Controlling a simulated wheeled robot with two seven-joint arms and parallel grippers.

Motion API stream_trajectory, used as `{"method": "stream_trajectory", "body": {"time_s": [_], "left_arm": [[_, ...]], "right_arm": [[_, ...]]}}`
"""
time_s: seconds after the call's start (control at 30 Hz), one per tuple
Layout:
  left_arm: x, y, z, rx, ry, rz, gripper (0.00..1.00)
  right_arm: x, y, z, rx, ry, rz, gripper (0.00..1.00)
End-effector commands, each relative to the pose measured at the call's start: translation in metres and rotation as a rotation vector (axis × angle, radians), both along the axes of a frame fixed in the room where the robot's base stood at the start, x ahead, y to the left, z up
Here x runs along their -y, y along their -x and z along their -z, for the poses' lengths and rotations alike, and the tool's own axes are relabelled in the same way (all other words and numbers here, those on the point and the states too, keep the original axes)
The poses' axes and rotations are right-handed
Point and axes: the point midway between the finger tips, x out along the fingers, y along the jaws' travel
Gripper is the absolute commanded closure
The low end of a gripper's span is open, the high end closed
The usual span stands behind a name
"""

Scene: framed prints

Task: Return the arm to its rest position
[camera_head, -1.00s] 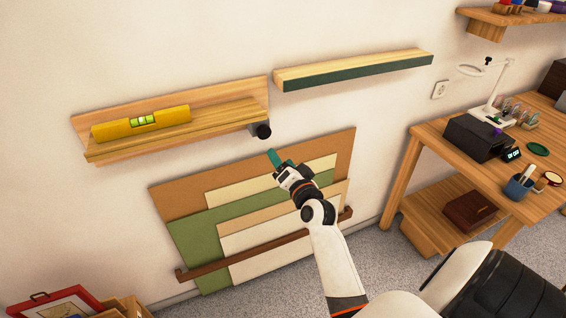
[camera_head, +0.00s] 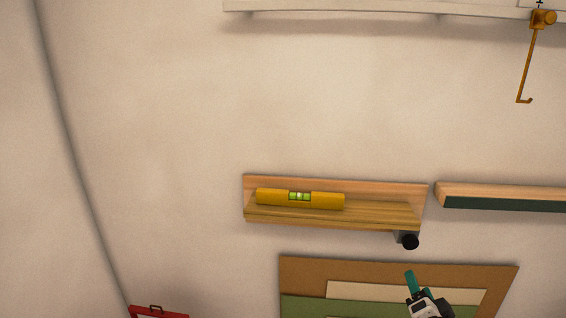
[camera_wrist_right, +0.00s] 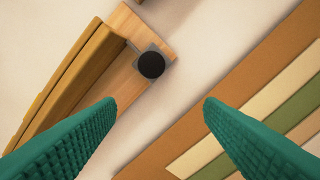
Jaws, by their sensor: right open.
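My right gripper (camera_head: 411,280) shows at the bottom of the head view, in front of the brown and green boards and below the right end of the wooden shelf. In the right wrist view its two green fingers (camera_wrist_right: 160,108) are wide apart with nothing between them. The gripper is apart from the black round knob (camera_head: 410,242) under the shelf's end; the knob also shows in the wrist view (camera_wrist_right: 151,65). My left gripper is not in view.
The wooden shelf (camera_head: 390,212) holds a yellow spirit level (camera_head: 327,201). A second, dark-edged shelf (camera_head: 505,203) is at the right. Layered boards (camera_head: 305,273) stand below. A brass hook (camera_head: 526,70) hangs at upper right. The wall at left is bare.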

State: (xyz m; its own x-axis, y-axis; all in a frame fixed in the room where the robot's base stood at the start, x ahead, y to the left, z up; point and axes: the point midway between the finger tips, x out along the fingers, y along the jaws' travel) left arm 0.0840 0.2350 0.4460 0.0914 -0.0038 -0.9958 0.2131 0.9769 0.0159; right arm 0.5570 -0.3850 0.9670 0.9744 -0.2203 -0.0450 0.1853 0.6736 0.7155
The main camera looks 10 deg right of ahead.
Motion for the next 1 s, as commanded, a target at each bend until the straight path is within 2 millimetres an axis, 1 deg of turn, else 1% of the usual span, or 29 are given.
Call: {"method": "stream_trajectory", "body": {"time_s": [0.03,0.07,0.13,0.17,0.2,0.23,0.27,0.3,0.37,0.4,0.47,0.5,0.57,0.6,0.67,0.7,0.77,0.8,0.83,0.87,0.9,1.0], "left_arm": [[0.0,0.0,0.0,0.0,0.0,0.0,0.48],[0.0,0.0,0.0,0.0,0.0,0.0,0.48],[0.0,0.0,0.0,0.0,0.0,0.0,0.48],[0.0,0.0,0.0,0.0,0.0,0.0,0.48],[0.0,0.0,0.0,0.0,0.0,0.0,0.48],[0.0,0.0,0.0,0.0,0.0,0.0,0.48],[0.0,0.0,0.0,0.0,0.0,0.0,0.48],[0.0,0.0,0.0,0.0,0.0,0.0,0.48],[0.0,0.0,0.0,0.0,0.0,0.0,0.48],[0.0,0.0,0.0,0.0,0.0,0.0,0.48],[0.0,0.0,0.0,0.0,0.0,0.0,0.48],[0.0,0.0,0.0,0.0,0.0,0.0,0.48],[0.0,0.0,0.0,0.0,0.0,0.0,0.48],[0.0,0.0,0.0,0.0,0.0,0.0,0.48],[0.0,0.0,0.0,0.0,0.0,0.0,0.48],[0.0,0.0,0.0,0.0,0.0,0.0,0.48],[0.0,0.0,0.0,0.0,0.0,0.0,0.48],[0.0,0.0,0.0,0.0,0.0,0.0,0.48],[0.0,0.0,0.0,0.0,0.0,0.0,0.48],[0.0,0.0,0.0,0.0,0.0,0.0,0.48],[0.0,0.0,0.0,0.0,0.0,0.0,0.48],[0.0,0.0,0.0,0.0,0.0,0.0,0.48]], "right_arm": [[-0.007,0.0,0.024,-0.051,0.009,-0.014,0.38],[-0.011,0.0,0.04,-0.086,0.018,-0.025,0.38],[-0.025,0.003,0.084,-0.182,0.046,-0.057,0.38],[-0.033,0.006,0.106,-0.229,0.061,-0.074,0.38],[-0.042,0.012,0.135,-0.293,0.083,-0.099,0.38],[-0.05,0.018,0.157,-0.339,0.099,-0.119,0.38],[-0.057,0.025,0.178,-0.386,0.117,-0.139,0.38],[-0.067,0.035,0.206,-0.447,0.142,-0.167,0.38],[-0.081,0.055,0.246,-0.536,0.178,-0.212,0.38],[-0.09,0.07,0.271,-0.594,0.203,-0.243,0.38],[-0.102,0.095,0.308,-0.68,0.243,-0.292,0.38],[-0.109,0.114,0.331,-0.737,0.269,-0.326,0.38],[-0.12,0.144,0.364,-0.819,0.31,-0.382,0.38],[-0.127,0.167,0.384,-0.873,0.338,-0.42,0.38],[-0.135,0.202,0.413,-0.952,0.379,-0.48,0.38],[-0.14,0.228,0.43,-1.003,0.408,-0.522,0.38],[-0.146,0.267,0.454,-1.078,0.45,-0.586,0.38],[-0.149,0.294,0.468,-1.127,0.478,-0.63,0.38],[-0.15,0.314,0.477,-1.162,0.5,-0.663,0.38],[-0.152,0.334,0.485,-1.194,0.519,-0.696,0.38],[-0.152,0.358,0.494,-1.234,0.544,-0.737,0.38],[-0.153,0.412,0.51,-1.316,0.596,-0.829,0.38]]}}
